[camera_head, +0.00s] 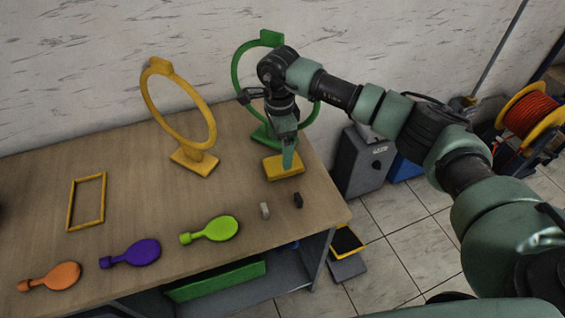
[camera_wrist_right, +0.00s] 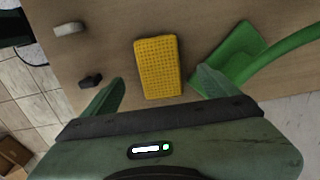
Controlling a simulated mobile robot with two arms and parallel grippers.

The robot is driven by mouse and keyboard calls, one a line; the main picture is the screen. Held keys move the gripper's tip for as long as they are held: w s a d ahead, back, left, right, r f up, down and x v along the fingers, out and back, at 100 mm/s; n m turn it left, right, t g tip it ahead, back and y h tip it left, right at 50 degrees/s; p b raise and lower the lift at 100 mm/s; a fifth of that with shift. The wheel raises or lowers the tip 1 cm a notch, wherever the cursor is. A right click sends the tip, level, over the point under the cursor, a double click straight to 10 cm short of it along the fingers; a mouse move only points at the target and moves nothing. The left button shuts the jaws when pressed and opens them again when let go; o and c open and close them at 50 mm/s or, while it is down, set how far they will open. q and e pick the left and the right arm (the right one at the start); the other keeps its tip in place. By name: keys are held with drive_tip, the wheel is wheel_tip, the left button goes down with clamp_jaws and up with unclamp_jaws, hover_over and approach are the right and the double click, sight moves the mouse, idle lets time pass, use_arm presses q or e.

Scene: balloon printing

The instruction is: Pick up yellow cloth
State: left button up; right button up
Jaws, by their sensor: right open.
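The yellow cloth (camera_head: 272,172) is a flat, thick yellow block with a dimpled surface. It lies on the table near the right edge, in front of the green ring stand's base. My right gripper (camera_head: 288,160) is over it, pointing down, and hides part of it. In the right wrist view, the cloth (camera_wrist_right: 158,62) shows between the two green fingers of my open right gripper (camera_wrist_right: 162,84). Nothing is held between the fingers. I cannot tell the exact height of the fingertips over the cloth. My left gripper is not in view.
A green ring stand (camera_head: 237,75) is close behind the gripper, and a yellow ring stand (camera_head: 196,162) is to the left. A grey piece (camera_head: 265,210) and a black piece (camera_head: 298,200) lie in front.

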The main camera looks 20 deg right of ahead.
sight(272, 167)
drive_tip(key=shift+f+p, duration=0.6)
drive_tip(key=shift+f, duration=2.2)
drive_tip(key=shift+d, duration=0.1)
drive_tip(key=c, duration=1.4)
